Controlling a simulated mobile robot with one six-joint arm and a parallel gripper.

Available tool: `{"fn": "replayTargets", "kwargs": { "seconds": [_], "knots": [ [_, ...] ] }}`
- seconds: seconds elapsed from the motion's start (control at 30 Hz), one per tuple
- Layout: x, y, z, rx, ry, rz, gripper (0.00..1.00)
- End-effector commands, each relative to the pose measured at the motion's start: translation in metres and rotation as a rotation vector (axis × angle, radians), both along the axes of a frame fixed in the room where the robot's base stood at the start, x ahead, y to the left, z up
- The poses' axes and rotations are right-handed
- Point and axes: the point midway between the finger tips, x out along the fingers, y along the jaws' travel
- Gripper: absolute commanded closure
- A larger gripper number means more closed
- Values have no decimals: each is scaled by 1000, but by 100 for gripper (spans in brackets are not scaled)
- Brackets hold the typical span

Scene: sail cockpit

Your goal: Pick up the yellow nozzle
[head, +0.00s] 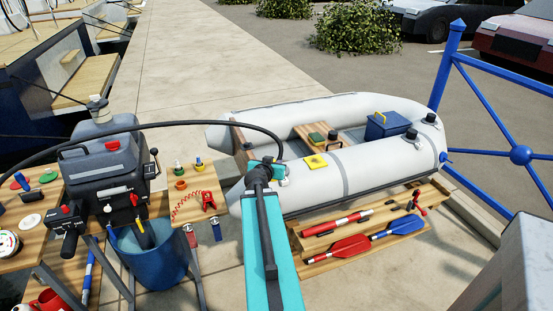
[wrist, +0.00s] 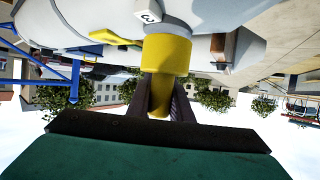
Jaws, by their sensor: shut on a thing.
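The yellow nozzle (wrist: 167,55) is in the wrist view, a wide collar with a narrower stem below it. My gripper (wrist: 160,92) is shut on the narrower part, with a dark finger on each side. The collar's upper end lies against pale grey-white shapes in the picture; I cannot tell whether it touches them. In the head view my teal arm reaches to the near side of the white inflatable boat (head: 350,165). My fingers and the held nozzle cannot be made out there.
A wooden bench (head: 60,200) with a dark outboard motor (head: 100,170) stands left, a blue bucket (head: 150,255) below it. Paddles lie on a wooden step (head: 320,262) beside the boat. A blue railing (head: 480,90) stands right.

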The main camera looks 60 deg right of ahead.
Motion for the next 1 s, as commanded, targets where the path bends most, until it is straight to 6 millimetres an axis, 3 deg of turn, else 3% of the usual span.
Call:
{"fn": "replayTargets", "kwargs": {
  "seconds": [1.0],
  "knots": [
    [-13,34,8,0,3,-3,100]
  ]
}}
